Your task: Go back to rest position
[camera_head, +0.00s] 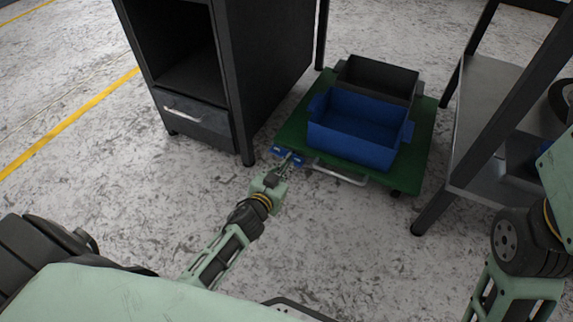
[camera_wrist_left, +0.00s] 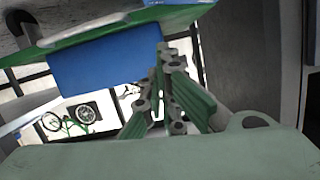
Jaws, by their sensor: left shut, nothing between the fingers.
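My left gripper (camera_head: 287,158) reaches forward at the front left corner of a green cart (camera_head: 290,135) in the head view. It is shut and empty, close to a small blue part (camera_head: 294,160) low at that corner; I cannot tell whether they touch. In the left wrist view my left gripper's fingers (camera_wrist_left: 165,58) are together, beside a blue surface (camera_wrist_left: 95,62) under a green edge. My right arm shows at the right edge of the head view, but its gripper is out of view.
A blue bin (camera_head: 355,135) and a black bin (camera_head: 378,78) stand on the cart, which has a metal handle (camera_head: 338,174) in front. A dark cabinet (camera_head: 240,70) stands left of it, a metal rack (camera_head: 485,110) right. Open floor (camera_head: 110,170) lies at the left.

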